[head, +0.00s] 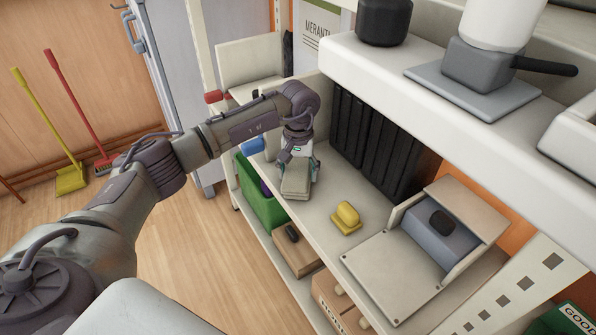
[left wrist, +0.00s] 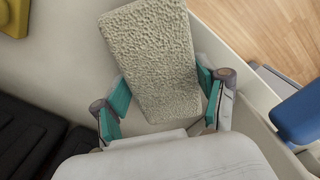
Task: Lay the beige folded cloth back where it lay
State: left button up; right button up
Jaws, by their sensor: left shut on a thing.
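The beige folded cloth (head: 296,182) is a flat, rectangular, rough-textured pad. My left gripper (head: 298,160) is shut on it over the shelf board (head: 318,215). In the left wrist view the cloth (left wrist: 155,60) lies between the teal finger pads of the left gripper (left wrist: 163,101), slightly tilted, its far end reaching out beyond them. I cannot tell whether its underside touches the board. My right gripper is not in view.
A yellow object (head: 346,217) lies on the board to the right. Black upright panels (head: 370,145) stand behind. An open box (head: 440,228) stands further right. A blue object (head: 252,146) is left of the gripper. A green bin (head: 262,203) sits below.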

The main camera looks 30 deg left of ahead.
aim_at(298, 170)
pick_arm(q)
jog(key=o, duration=1.1)
jog(key=shift+w+r, duration=0.1)
jog(key=shift+r, duration=3.85)
